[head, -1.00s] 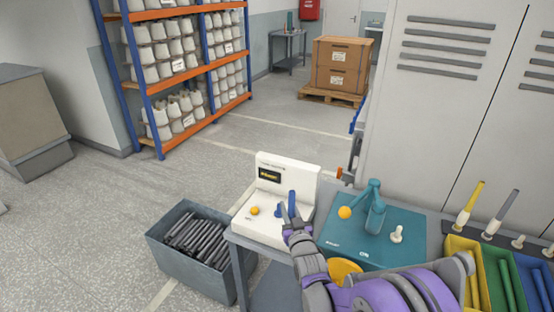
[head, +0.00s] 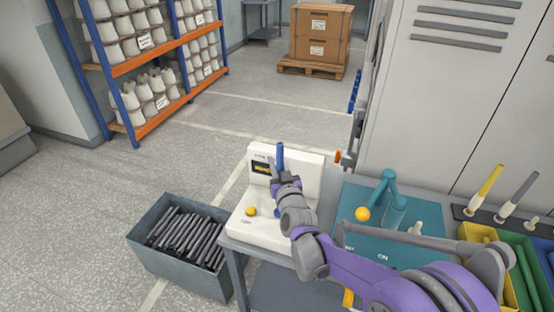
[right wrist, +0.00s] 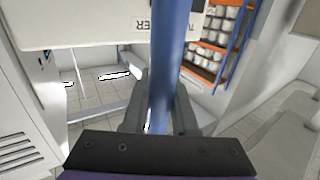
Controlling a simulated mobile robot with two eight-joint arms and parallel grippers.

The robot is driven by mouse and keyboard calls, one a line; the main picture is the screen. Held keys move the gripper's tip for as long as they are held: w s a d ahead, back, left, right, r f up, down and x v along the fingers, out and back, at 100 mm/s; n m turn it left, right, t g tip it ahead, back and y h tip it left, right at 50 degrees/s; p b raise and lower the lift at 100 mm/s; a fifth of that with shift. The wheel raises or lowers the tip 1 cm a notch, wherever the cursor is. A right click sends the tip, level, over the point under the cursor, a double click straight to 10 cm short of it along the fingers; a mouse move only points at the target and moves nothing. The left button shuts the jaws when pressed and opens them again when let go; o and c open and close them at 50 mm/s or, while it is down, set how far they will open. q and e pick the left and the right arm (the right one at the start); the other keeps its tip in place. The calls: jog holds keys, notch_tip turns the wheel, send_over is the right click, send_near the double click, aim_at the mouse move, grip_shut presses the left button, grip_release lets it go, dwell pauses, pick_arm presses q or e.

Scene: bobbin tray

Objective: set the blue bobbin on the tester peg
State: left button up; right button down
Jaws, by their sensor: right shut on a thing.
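The blue bobbin (head: 280,156) stands roughly upright in front of the white tester (head: 310,170) in the head view. My right gripper (head: 279,184) is shut on it around its middle. In the right wrist view the blue bobbin (right wrist: 166,60) runs between the two fingers (right wrist: 160,112), with the tester's lettered white face (right wrist: 100,25) behind it. The tester peg cannot be made out; my gripper and the bobbin cover that part of the tester. I cannot tell whether the bobbin's lower end touches anything. My left gripper is not in view.
The tester has a yellow knob (head: 250,211) at its front left. A teal machine (head: 360,220) with an orange ball (head: 362,214) stands right of it. A grey bin (head: 140,236) of dark rods is at left. Colored bins (head: 530,250) and upright bobbins are at far right.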

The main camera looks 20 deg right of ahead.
notch_tip(320, 180, down, 4)
jog(key=shift+r+b, duration=0.1)
jog(key=shift+b, duration=0.65)
jog(key=shift+w, duration=0.1)
dwell(1.0)
jog(key=shift+f+b, duration=0.6)
jog(key=c, duration=1)
grip_release()
